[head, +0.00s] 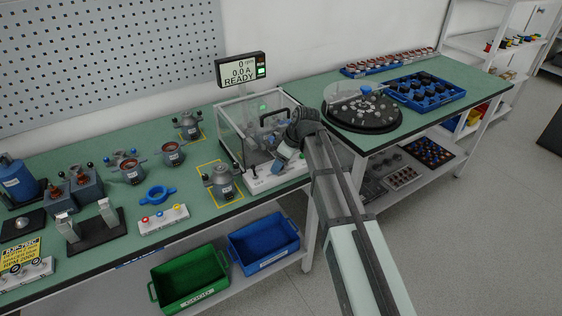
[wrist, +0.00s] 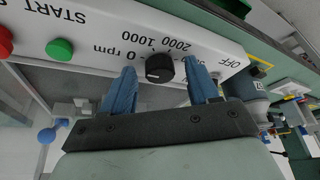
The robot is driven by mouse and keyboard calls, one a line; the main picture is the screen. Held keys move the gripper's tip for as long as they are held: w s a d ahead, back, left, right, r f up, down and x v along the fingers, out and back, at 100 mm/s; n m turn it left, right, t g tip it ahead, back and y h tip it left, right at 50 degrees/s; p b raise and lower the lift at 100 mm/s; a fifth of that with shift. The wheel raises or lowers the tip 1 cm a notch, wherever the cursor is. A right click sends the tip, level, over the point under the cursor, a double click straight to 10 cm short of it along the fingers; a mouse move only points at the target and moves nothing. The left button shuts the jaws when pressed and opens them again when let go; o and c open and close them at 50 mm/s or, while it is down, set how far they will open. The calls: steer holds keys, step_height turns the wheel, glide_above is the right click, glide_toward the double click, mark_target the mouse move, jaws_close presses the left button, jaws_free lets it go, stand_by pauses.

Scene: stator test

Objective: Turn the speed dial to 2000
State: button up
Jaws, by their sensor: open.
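The speed dial (wrist: 159,68) is a round black knob on a white control panel (wrist: 95,45). In the wrist view, printed marks 0 rpm, 1000 and 2000 run beside it; further print is partly hidden by a finger. A small light mark shows on the dial, but I cannot tell its exact setting. My gripper (wrist: 160,66) is open, with one blue finger on each side of the dial. Gaps show between fingers and dial. In the head view my gripper hides the dial on the panel (head: 262,184). The display (head: 241,69) reads 0 rpm, 0.0 A, READY.
A green START button (wrist: 59,49) and a red button (wrist: 4,42) sit left on the panel. A clear-walled test enclosure (head: 236,130) stands behind the panel. A stator housing (head: 221,183) stands left of it, and a round black turntable (head: 362,118) stands right.

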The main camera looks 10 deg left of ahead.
steer(key=shift+c, duration=0.2)
steer(key=c, duration=1)
steer(key=m+t, duration=0.1)
steer(key=m, duration=0.3)
steer(key=shift+s+m+t+h, duration=0.2)
steer(key=shift+m+t+h, duration=0.1)
steer(key=shift+t, duration=0.1)
steer(key=m, duration=0.2)
steer(key=m+t+h, duration=0.1)
steer(key=m, duration=0.1)
steer(key=shift+a+m, duration=0.2)
steer(key=shift+m, duration=0.1)
steer(key=m+h, duration=0.1)
steer(key=m, duration=0.1)
steer(key=m+t+h, duration=0.1)
steer(key=m, duration=0.1)
steer(key=shift+s+a, duration=0.1)
steer(key=shift+a, duration=0.1)
steer(key=shift+a+m+h, duration=0.1)
steer(key=shift+m+h, duration=0.8)
steer(key=shift+m, duration=1.6)
